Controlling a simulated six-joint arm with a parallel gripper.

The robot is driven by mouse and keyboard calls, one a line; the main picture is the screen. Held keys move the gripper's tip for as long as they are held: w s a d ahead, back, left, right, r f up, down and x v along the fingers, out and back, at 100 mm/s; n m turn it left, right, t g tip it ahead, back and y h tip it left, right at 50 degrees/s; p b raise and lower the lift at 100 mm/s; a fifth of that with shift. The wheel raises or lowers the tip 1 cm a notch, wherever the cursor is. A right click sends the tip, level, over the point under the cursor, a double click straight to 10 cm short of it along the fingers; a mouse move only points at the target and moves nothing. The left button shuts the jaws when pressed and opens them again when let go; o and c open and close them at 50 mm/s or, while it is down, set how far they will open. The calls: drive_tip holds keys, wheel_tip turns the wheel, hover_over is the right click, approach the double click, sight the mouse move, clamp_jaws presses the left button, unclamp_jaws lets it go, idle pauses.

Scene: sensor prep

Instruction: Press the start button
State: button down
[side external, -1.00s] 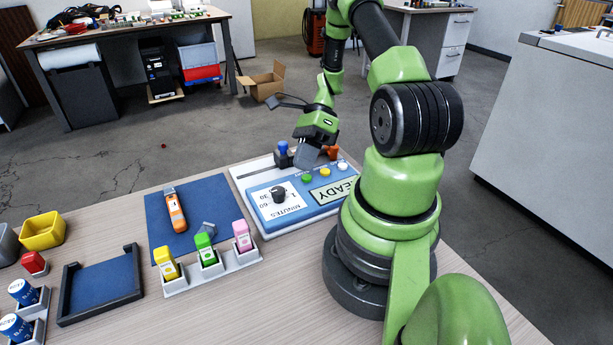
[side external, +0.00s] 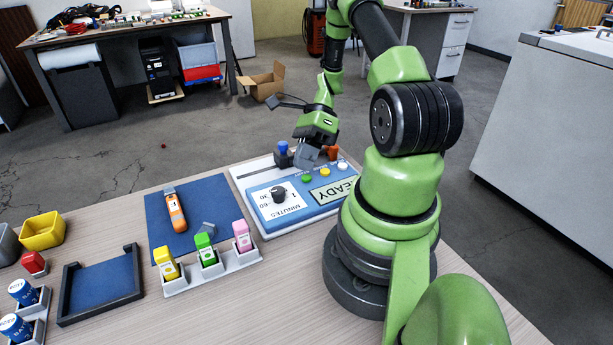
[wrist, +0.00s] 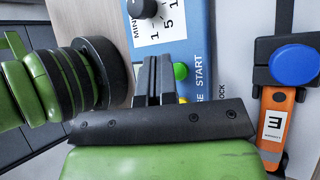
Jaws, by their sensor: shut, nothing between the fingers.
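The blue control panel (side external: 300,208) lies on the table with a black dial, a READY display and a row of buttons. The green button (side external: 307,178) is the one nearest the dial; in the wrist view it (wrist: 180,71) sits beside the word START. My gripper (side external: 306,165) is shut and empty, pointing down by the button row, just behind the green button in the side view. In the wrist view its fingers (wrist: 153,62) appear just left of the green button. I cannot tell its height above the panel.
A yellow button (side external: 325,172) and a white button (side external: 342,165) continue the row. A rack (side external: 214,269) with coloured blocks is at the left.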

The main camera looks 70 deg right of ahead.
sight(305, 176)
drive_tip(key=shift+f, duration=0.1)
idle(0.3)
drive_tip(key=shift+f, duration=0.3)
drive_tip(key=shift+f, duration=0.4)
idle(0.6)
drive_tip(key=shift+r, duration=0.85)
drive_tip(key=shift+r, duration=2.5)
